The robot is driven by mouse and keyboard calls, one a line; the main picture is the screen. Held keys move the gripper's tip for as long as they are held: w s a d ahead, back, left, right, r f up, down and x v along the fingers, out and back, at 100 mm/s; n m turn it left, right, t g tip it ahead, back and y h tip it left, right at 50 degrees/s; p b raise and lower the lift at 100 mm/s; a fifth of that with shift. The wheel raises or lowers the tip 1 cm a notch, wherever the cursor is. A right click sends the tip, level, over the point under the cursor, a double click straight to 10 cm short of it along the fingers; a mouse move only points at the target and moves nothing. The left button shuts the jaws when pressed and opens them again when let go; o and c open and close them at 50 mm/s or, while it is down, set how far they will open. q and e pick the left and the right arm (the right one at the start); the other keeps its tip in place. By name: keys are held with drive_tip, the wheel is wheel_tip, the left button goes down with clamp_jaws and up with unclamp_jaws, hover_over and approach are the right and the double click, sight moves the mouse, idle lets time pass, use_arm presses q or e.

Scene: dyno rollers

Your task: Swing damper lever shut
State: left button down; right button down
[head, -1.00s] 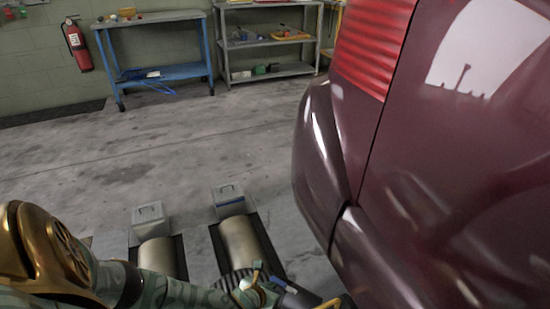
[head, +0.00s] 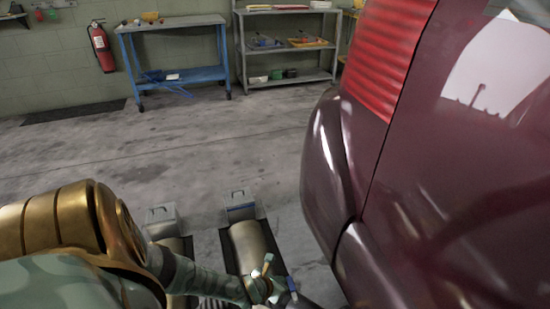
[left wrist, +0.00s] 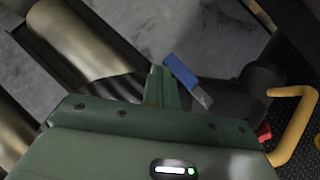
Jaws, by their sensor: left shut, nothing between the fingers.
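A lever with a blue grip (left wrist: 181,72) and a bare metal shank shows in the left wrist view, beside a dark duct-like part (left wrist: 265,82). I take it to be the damper lever; a bit of blue also shows at the bottom of the head view (head: 292,285). My left gripper (left wrist: 160,78) is shut and empty. Its green fingers are just left of the blue grip; I cannot tell whether they touch it. In the head view the left gripper (head: 264,272) is low, near the car's rear corner. The right gripper is out of view.
A maroon car (head: 335,180) fills the right side. Metal rollers (head: 250,245) lie in the floor beside my left arm. A yellow bent bar (left wrist: 298,118) stands right of the lever. A blue bench (head: 180,75) and grey shelf (head: 288,80) stand far back. The floor between is clear.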

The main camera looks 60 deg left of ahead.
sight(291, 279)
use_arm(q)
drive_tip(key=w, duration=0.3)
drive_tip(key=shift+w+m+h, duration=0.2)
drive_tip(key=shift+m+h, duration=0.2)
drive_tip(key=shift+w+d+m+h, duration=0.1)
drive_tip(key=shift+w+m+h, duration=0.1)
drive_tip(key=shift+m+h, duration=0.15)
drive_tip(key=shift+w+d+b, duration=0.15)
drive_tip(key=shift+w+b, duration=0.05)
drive_tip(key=shift+b, duration=0.2)
drive_tip(key=shift+w+d+m+h+b, duration=0.45)
drive_tip(key=shift+w+m+h, duration=0.25)
drive_tip(key=shift+m, duration=0.25)
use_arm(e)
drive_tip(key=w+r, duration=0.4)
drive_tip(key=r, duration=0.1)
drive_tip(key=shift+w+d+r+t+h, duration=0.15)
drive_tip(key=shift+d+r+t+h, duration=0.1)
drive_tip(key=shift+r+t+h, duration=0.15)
